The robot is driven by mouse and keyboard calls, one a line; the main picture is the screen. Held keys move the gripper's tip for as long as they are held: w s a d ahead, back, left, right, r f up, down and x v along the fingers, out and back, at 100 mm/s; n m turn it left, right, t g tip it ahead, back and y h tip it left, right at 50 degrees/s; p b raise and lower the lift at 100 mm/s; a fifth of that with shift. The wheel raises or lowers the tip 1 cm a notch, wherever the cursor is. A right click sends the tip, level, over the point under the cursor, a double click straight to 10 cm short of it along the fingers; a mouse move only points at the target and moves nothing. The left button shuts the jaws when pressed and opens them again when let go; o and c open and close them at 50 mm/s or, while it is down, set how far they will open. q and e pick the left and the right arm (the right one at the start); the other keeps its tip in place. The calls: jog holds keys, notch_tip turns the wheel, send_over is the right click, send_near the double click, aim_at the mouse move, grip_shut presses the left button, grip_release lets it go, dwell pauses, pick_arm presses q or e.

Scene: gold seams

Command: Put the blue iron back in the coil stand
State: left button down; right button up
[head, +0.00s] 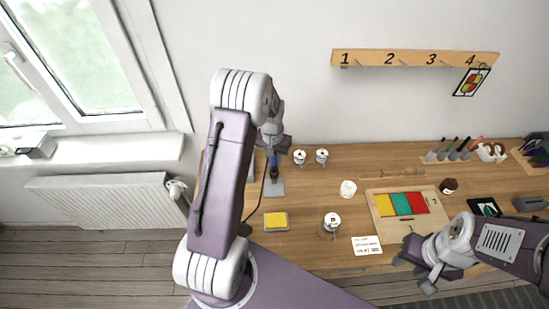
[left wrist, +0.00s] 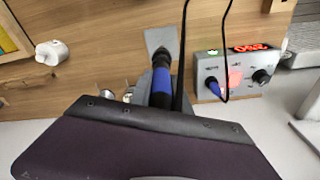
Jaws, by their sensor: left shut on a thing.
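The blue iron (head: 273,161) is upright below my left gripper (head: 274,149), tip end down over a grey plate (head: 276,188), which looks like the coil stand's base. In the left wrist view the iron's blue handle (left wrist: 161,86) comes out from under the dark gripper body, and its dark front end reaches toward the grey plate (left wrist: 160,40). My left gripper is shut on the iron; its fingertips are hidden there. The coil is not clearly visible, so I cannot tell whether the tip is inside it. My right gripper (head: 413,275) is open and empty near the table's front right.
A grey control station (left wrist: 228,76) with a red display stands beside the iron; black cables hang close by. Spools (head: 332,221), a yellow sponge (head: 276,220), a white card (head: 367,245) and a wooden board with coloured panels (head: 375,210) lie on the table. A numbered rack (head: 415,58) hangs on the wall.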

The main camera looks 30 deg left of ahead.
pick_arm(q)
jog(key=shift+f+b, duration=0.75)
jog(key=shift+f, duration=0.4)
jog(key=c, duration=0.7)
grip_release()
jog(key=shift+o, duration=0.2)
jog(key=shift+r, duration=0.1)
notch_tip(320, 180, up, 7)
jog(key=p, duration=0.6)
